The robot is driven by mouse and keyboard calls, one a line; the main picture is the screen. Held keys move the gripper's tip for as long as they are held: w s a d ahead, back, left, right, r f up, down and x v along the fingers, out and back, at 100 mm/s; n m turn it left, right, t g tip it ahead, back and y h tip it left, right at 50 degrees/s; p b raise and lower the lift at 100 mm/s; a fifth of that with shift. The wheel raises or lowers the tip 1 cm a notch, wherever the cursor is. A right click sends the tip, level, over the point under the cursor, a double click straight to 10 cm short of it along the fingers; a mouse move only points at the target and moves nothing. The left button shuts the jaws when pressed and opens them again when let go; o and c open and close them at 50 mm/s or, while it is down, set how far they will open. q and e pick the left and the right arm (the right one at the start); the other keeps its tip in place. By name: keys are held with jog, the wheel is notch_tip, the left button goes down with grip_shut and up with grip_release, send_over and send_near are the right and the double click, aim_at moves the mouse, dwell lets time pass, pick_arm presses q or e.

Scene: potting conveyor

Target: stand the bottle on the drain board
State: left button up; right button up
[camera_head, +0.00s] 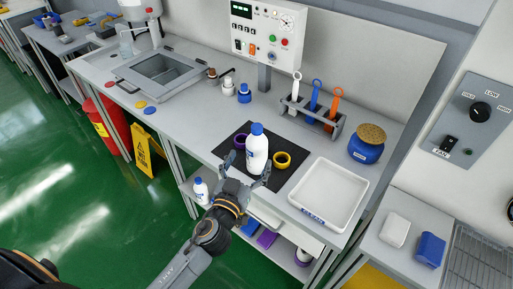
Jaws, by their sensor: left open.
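A white bottle with a blue cap (257,153) stands upright on a black mat (222,151) on the bench. My left gripper (245,176) is open, its fingers spread at the near side of the bottle's lower part. I cannot tell whether a finger touches the bottle. A ribbed grey metal surface (478,262), which looks like the drain board, lies at the lower right, partly cut off by the frame. My right gripper is not in view.
A white tray (356,184) lies to the right. Behind are a tool rack (312,114) and a blue jar (366,149). A white block (394,229) and a blue block (430,249) lie near the ribbed surface.

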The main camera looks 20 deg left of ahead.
aim_at(253, 152)
pick_arm(q)
jog(key=shift+w+r, duration=0.1)
jog(key=shift+w, duration=0.55)
jog(key=shift+w+p, duration=0.25)
jog(key=shift+p, duration=0.05)
jog(key=w+p, duration=0.1)
jog(key=w, duration=0.3)
jog(key=shift+w+d+r+p, duration=0.1)
jog(key=shift+p, duration=0.25)
jog(key=shift+w, duration=0.25)
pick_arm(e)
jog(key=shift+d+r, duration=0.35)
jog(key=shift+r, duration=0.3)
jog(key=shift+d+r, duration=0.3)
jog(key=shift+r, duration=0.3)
pick_arm(q)
jog(key=shift+c, duration=0.2)
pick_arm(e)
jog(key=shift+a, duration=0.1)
pick_arm(q)
jog(key=c, duration=1.5)
grip_shut()
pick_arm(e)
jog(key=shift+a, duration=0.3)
